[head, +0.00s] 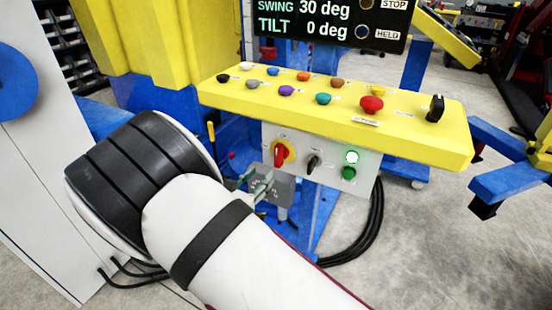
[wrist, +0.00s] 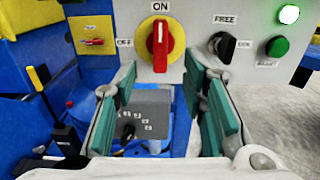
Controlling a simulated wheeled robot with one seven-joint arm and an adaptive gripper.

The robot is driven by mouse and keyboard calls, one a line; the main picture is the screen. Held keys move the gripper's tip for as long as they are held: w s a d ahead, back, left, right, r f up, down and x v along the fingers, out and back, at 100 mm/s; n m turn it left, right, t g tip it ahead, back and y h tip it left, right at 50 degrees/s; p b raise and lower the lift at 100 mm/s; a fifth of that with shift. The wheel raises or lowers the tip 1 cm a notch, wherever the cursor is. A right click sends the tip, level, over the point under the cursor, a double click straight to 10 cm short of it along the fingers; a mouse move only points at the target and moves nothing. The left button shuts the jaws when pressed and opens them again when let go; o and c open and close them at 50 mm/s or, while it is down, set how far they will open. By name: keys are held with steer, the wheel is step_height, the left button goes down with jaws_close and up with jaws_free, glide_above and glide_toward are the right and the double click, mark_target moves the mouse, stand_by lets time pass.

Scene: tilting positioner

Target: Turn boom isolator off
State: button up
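A red rotary switch on a round yellow plate (wrist: 160,42) is on the grey panel, with ON above it and OFF to its left. Its handle stands upright, in line with ON. I cannot read a boom isolator name on it. The switch also shows in the head view (head: 281,154), under the yellow console. My gripper (wrist: 160,84) is open and empty, its teal-padded fingers below and to either side of the switch, apart from it. In the head view my gripper (head: 258,186) is partly hidden behind my arm.
A black selector marked FREE (wrist: 222,45), a lit white lamp (wrist: 289,14) and a green button (wrist: 277,46) sit to the right. A small red lever on a yellow plate (wrist: 92,41) is at left. A grey box with a black knob (wrist: 135,120) lies lower.

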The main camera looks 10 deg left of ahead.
mark_target(276, 157)
steer(key=b+x, duration=0.1)
steer(key=x, duration=0.8)
steer(key=shift+w+d+f, duration=0.1)
steer(key=shift+w, duration=0.2)
jaws_close()
